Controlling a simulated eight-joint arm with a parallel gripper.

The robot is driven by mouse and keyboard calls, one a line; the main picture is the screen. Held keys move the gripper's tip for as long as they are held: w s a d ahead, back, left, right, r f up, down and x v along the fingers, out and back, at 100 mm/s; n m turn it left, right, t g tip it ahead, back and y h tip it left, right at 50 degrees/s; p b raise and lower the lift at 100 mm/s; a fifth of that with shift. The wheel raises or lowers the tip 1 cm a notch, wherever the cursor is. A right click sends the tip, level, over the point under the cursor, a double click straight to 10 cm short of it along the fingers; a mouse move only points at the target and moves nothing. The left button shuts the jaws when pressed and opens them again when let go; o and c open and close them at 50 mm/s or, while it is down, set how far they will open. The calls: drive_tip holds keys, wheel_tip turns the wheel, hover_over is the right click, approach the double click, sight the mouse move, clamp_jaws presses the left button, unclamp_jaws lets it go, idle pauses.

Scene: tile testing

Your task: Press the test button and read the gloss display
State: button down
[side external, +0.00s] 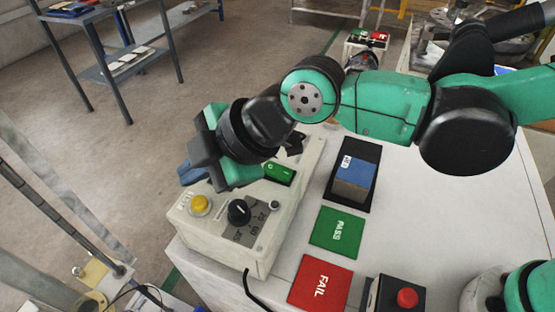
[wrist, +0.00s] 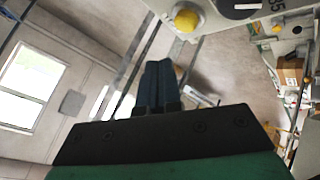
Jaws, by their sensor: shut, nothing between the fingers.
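The cream tester box (side external: 215,235) stands at the left edge of the white table. Its round yellow test button (side external: 199,203) is on the near left of the top panel, beside a black knob (side external: 239,211). A green display (side external: 279,173) sits farther back on the box; I cannot make out a reading. My gripper (side external: 187,172) is shut and empty, with its blue fingers beyond the yellow button and apart from it. In the wrist view the closed fingers (wrist: 159,66) point up the picture, and the yellow button (wrist: 187,18) shows above and right of them.
A blue-topped tile block (side external: 354,172) sits in a black tray (side external: 365,145). A green PASS pad (side external: 336,231) and red FAIL pad (side external: 319,283) lie nearer, with a red push button (side external: 407,298) at right. My arm spans above the box's far end.

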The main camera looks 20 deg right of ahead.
sight(183, 202)
drive_tip(key=shift+f, duration=1.05)
drive_tip(key=shift+f, duration=0.15)
idle(1.2)
drive_tip(key=shift+f, duration=0.25)
drive_tip(key=shift+f, duration=0.45)
idle(0.6)
drive_tip(key=shift+r, duration=0.9)
drive_tip(key=shift+r, duration=0.1)
drive_tip(key=shift+r, duration=2.4)
